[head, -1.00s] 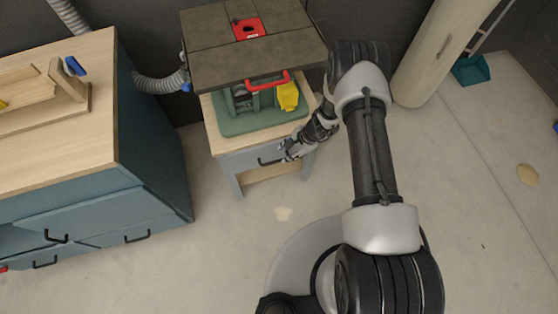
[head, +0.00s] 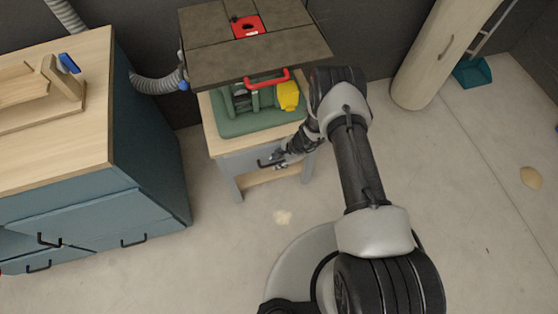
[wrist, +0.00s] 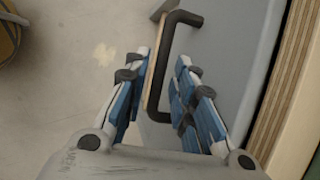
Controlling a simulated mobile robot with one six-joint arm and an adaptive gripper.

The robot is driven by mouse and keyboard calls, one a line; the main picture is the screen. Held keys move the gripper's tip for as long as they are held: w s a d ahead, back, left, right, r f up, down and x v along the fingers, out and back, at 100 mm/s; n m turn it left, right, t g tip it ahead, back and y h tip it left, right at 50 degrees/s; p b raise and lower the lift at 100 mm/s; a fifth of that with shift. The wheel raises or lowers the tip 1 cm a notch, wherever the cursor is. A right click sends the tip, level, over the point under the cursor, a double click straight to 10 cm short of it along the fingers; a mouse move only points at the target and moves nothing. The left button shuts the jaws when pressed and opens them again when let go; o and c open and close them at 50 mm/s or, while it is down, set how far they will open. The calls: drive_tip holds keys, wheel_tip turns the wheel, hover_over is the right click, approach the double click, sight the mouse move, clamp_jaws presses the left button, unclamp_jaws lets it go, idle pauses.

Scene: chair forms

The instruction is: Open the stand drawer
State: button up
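The stand (head: 226,180) has grey legs and a light wooden top, and holds a green machine under a dark table top. Its grey drawer front (head: 243,161) has a black bar handle (head: 268,163). The drawer looks shut. In the wrist view the handle (wrist: 158,65) lies between the open fingers of my gripper (wrist: 163,88), one finger on each side. The gripper is not clamped on it; I cannot tell whether a finger touches it. In the head view my gripper (head: 279,158) is at the right part of the handle, partly hidden by my arm.
A blue workbench (head: 150,170) with a wooden top and black-handled drawers stands to the left.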

clamp_jaws()
idle(0.3)
